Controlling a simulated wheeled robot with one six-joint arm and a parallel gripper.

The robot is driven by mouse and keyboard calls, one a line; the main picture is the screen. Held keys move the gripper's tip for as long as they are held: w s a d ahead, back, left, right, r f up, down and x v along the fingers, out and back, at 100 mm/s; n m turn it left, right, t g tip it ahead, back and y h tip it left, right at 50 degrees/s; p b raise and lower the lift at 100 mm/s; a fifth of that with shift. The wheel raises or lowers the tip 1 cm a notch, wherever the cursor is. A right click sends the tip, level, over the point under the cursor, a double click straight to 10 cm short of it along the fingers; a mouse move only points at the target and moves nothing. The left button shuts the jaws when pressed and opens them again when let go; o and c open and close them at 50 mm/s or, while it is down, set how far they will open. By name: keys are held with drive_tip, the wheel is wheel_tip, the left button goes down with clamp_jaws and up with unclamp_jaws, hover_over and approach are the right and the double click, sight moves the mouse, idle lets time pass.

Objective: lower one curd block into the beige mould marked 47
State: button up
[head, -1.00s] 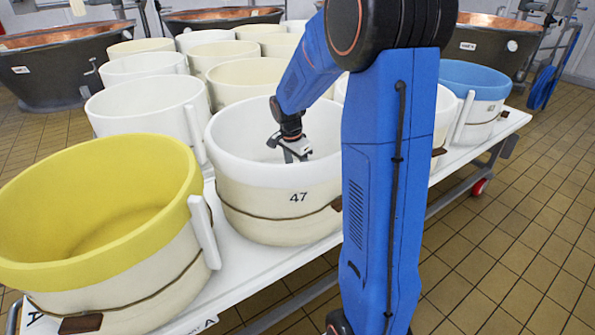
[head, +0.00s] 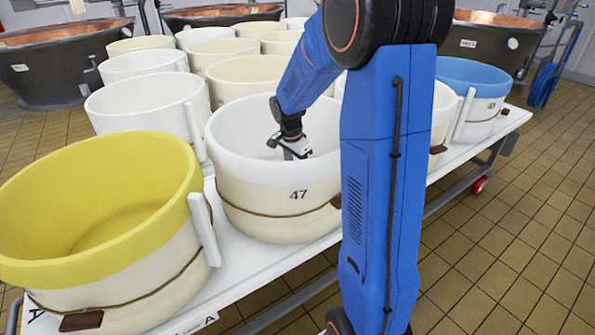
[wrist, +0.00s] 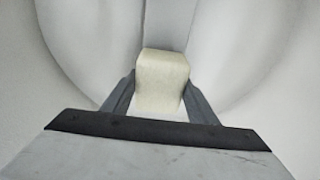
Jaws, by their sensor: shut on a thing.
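The mould marked 47 (head: 262,190) stands on the white table, beige below with a white rim and liner. My gripper (head: 290,153) reaches down inside its opening in the head view. In the wrist view, my gripper (wrist: 160,100) is shut on a pale curd block (wrist: 162,80), with one finger on each side of it. Pale, curved walls surround the block in that view. The head view does not show the block; the mould's front wall hides what is below the gripper. I cannot tell whether the block touches the mould's bottom.
A yellow-lined mould (head: 90,200) stands close at the left front. A blue-rimmed mould (head: 472,85) stands at the right end of the white table (head: 250,275). Several pale moulds crowd behind. Copper vats (head: 60,55) stand at the back. The tiled floor at right is clear.

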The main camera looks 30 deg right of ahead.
drive_tip(key=o, duration=1.4)
wheel_tip(320, 180, up, 17)
drive_tip(key=a, duration=0.2)
drive_tip(key=shift+s+a, duration=0.2)
drive_tip(key=shift+a, duration=0.1)
drive_tip(key=shift+a+r, duration=0.1)
drive_tip(key=shift+r, duration=0.05)
